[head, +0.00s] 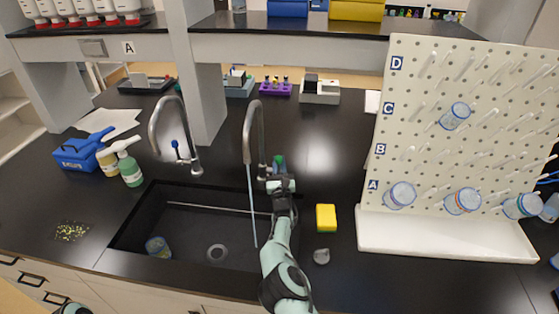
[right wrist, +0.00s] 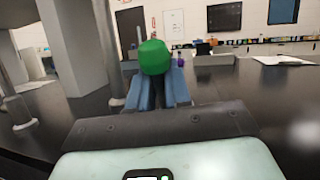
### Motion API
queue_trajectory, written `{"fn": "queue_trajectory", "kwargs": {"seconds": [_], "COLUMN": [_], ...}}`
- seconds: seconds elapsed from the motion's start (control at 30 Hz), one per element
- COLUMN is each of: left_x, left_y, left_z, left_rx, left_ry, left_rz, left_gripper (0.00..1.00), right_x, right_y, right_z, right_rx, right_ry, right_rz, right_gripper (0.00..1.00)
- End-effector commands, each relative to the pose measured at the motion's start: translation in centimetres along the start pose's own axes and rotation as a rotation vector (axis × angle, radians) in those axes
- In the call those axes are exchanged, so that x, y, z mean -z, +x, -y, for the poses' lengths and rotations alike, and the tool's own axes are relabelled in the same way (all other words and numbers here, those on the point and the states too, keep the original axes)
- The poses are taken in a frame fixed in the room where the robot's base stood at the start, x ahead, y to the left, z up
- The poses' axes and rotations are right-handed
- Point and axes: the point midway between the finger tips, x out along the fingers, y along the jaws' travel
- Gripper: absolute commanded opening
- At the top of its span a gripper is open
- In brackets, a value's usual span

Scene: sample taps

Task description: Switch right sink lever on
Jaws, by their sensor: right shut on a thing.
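The right sink tap (head: 250,125) is a grey gooseneck behind the black sink (head: 185,235). A thin pale-blue stream (head: 251,200) runs from its spout down into the sink. Its lever has a green knob (head: 279,160), which also shows large in the right wrist view (right wrist: 155,57). My right gripper (head: 280,172) is at the lever. In the right wrist view its blue fingers (right wrist: 158,85) are shut on the lever, with the green knob at their tips. The lever's stem is mostly hidden by the fingers.
The left tap (head: 158,125) has a blue lever (head: 175,146). A blue-capped container (head: 157,246) lies in the sink. A yellow sponge (head: 326,217) and white-based pegboard (head: 450,130) are right of my arm. Bottles (head: 130,169) stand left.

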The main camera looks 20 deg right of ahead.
Motion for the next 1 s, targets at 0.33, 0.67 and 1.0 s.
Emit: {"fn": "queue_trajectory", "kwargs": {"seconds": [0.33, 0.67, 1.0], "left_x": [2.4, 2.7, 2.7], "left_y": [-2.5, -2.9, -2.8], "left_z": [-1.7, -2.0, -1.9], "left_rx": [-0.010, -0.012, -0.012], "left_ry": [0.011, 0.012, 0.012], "left_rz": [-0.030, -0.034, -0.034], "left_gripper": [0.43, 0.43, 0.43], "right_x": [-0.2, -0.2, -0.3], "right_y": [-0.8, -1.2, -1.2], "right_z": [-0.4, -0.4, -0.4], "right_rx": [-0.004, -0.002, -0.001], "right_ry": [-0.039, -0.048, -0.047], "right_rz": [0.193, 0.256, 0.260], "right_gripper": [0.00, 0.00, 0.00]}}
